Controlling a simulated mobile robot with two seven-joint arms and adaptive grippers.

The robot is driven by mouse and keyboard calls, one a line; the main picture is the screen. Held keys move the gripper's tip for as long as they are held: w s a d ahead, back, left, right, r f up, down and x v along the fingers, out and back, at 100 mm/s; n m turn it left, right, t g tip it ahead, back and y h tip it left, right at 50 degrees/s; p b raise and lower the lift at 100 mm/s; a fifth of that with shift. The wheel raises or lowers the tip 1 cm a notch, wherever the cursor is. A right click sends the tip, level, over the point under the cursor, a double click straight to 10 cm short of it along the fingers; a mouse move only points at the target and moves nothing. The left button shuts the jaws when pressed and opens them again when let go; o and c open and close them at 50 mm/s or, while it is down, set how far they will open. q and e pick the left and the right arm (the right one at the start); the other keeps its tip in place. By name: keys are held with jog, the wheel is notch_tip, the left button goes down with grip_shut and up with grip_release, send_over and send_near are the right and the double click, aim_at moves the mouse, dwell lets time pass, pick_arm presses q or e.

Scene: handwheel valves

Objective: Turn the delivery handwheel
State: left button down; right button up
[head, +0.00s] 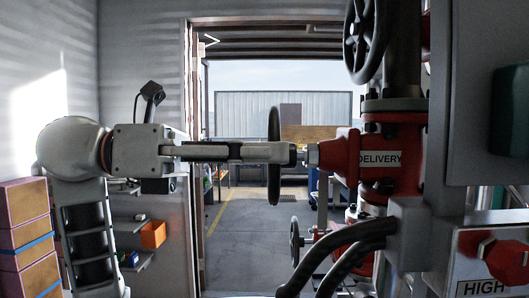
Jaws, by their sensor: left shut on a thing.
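The delivery handwheel (274,185) is a black wheel seen edge-on near the middle of the head view. Its stem runs right into a red valve body (345,155) that carries a white "DELIVERY" label (381,158). My left gripper (287,154) reaches in level from the left, and its fingers cross the wheel near mid-height. It is shut on the handwheel. The fingers hide the wheel's middle part, so the exact place of the grip is hard to tell. My right gripper is not in view.
Another black handwheel (368,38) is above right, and a smaller one (295,241) is lower down. Black hoses (335,257) curve below the valve. A grey cabinet (480,90) stands at right. Boxes (27,235) are stacked at left. The floor (243,240) beyond is open.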

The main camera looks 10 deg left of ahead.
pick_arm(q)
jog(key=c, duration=2.4)
grip_release()
jog(key=shift+w+f, duration=0.1)
jog(key=shift+f, duration=0.1)
jog(key=shift+c, duration=0.2)
jog(key=o, duration=0.3)
jog(key=shift+a+r, duration=0.1)
jog(key=shift+o, duration=0.2)
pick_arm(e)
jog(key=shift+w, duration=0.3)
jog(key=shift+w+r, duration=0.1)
pick_arm(q)
jog(key=a, duration=0.3)
jog(key=shift+s+a, duration=0.15)
jog(key=shift+s, duration=0.25)
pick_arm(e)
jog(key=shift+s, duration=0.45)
pick_arm(q)
jog(key=shift+a, duration=0.1)
